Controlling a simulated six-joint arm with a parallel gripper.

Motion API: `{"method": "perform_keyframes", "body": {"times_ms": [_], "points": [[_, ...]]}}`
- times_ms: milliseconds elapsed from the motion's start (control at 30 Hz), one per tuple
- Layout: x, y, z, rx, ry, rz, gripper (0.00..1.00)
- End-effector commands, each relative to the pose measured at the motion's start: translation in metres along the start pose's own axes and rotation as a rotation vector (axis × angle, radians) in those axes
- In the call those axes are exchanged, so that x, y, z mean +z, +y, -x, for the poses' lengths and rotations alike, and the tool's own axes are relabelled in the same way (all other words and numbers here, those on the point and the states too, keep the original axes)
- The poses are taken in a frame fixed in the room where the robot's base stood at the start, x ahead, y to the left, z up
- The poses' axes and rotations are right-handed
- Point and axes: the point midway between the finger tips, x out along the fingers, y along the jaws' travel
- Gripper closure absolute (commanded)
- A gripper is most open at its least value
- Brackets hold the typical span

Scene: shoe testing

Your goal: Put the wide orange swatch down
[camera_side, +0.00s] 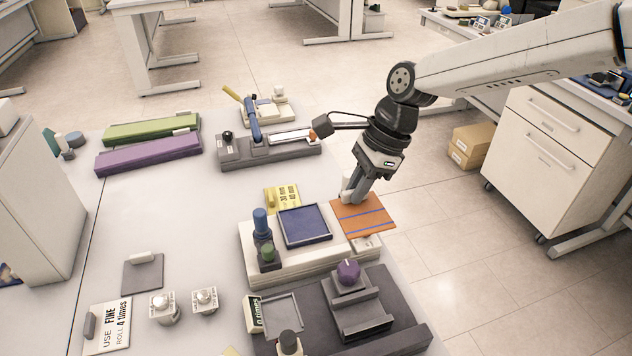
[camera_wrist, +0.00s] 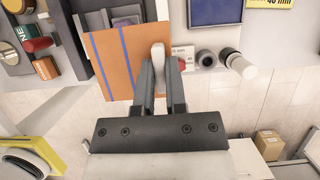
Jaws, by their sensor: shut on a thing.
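The wide orange swatch (camera_side: 364,222) is a flat orange square with blue stripes and a pale upright handle at one edge. My gripper (camera_side: 354,192) is shut on this handle (camera_wrist: 158,56). In the wrist view the swatch (camera_wrist: 112,62) reaches out to the left of my gripper (camera_wrist: 160,68). The swatch appears above the right end of a white base (camera_side: 293,267); I cannot tell whether it touches the base. A dark blue square pad (camera_side: 305,225) lies on that base, left of the swatch, and is bare.
A dark grey device with a purple knob (camera_side: 348,271) stands in front of the white base. Blue and green cylinders (camera_side: 261,221) stand at its left end.

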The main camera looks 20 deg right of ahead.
Motion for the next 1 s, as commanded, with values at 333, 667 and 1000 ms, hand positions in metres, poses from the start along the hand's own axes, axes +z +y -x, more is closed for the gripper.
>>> {"method": "perform_keyframes", "body": {"times_ms": [333, 667, 1000], "points": [[0.001, 0.000, 0.003, 0.000, 0.001, 0.000, 1.00], [0.004, -0.014, -0.006, 0.001, 0.001, 0.000, 1.00], [0.014, -0.048, -0.029, 0.001, 0.002, 0.000, 1.00]]}}
